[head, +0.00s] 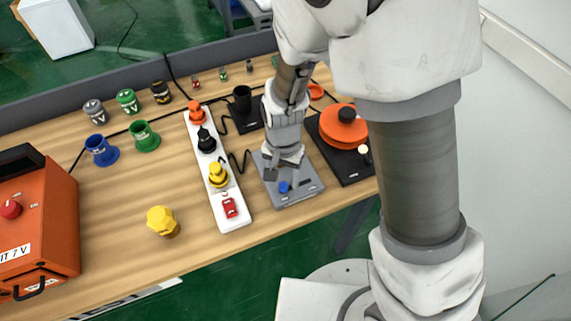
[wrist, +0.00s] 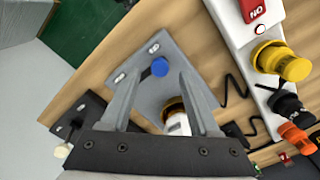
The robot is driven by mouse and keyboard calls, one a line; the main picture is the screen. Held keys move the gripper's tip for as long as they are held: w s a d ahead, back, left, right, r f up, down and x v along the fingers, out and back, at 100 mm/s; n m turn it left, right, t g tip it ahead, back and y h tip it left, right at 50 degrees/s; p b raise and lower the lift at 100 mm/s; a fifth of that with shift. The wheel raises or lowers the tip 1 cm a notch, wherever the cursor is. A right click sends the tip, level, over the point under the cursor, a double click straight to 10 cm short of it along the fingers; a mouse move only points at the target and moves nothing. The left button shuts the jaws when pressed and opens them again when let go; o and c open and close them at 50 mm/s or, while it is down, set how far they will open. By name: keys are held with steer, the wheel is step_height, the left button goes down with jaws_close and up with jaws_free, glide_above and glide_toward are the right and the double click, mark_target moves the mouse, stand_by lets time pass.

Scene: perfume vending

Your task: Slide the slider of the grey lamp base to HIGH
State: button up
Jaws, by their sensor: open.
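The grey lamp base (head: 306,190) lies flat near the table's front edge, right of the white power strip; it also shows in the wrist view (wrist: 150,97). Its blue slider knob (head: 284,187) stands near the front edge of the base, and in the wrist view the knob (wrist: 160,67) appears between my fingertips. Small white marks (wrist: 120,77) lie on either side of it; I cannot read them. My gripper (head: 283,180) is open, pointing down over the base, with fingertips (wrist: 160,76) spread around the knob's position in the picture. I cannot tell whether either finger touches it.
The white power strip (head: 236,218) with coloured plugs and a red switch (head: 229,208) lies close on the left. A black base with an orange lamp (head: 343,127) sits close on the right. A yellow cap (head: 162,220) and an orange box (head: 50,220) stand farther left.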

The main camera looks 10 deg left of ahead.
mark_target(284, 188)
steer(key=shift+f, duration=1.4)
jaws_close()
stand_by(0.5)
